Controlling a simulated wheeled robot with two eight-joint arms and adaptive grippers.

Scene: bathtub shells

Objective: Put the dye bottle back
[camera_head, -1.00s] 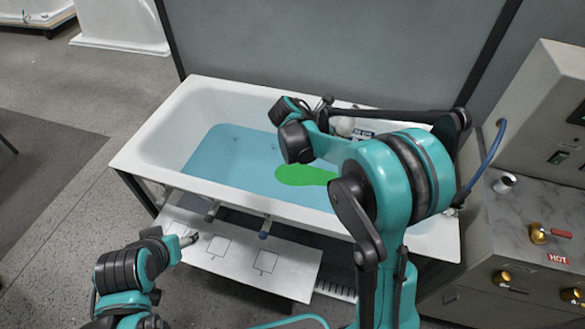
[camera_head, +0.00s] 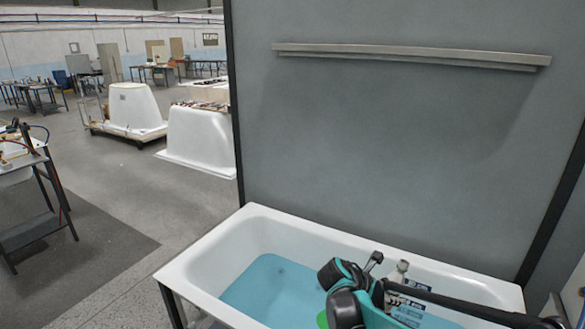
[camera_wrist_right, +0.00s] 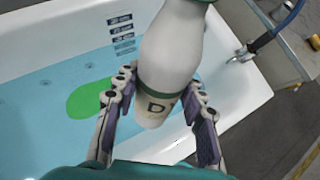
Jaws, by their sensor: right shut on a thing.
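The dye bottle (camera_wrist_right: 170,55) is white with a dark green band and a letter D, and sits between the fingers of my right gripper (camera_wrist_right: 161,78) in the right wrist view. The gripper is shut on it. The white bathtub (camera_head: 212,258) holds blue water (camera_head: 262,290). A green dye patch (camera_wrist_right: 88,99) lies in the water. My left gripper is out of view.
A long, empty grey wall shelf (camera_head: 410,54) runs along the grey panel (camera_head: 380,140) behind the tub. Dark label plates (camera_wrist_right: 122,30) are on the tub's inner wall. A tap (camera_wrist_right: 240,55) with a blue hose is at the tub's edge. White tub shells (camera_head: 200,140) stand farther back.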

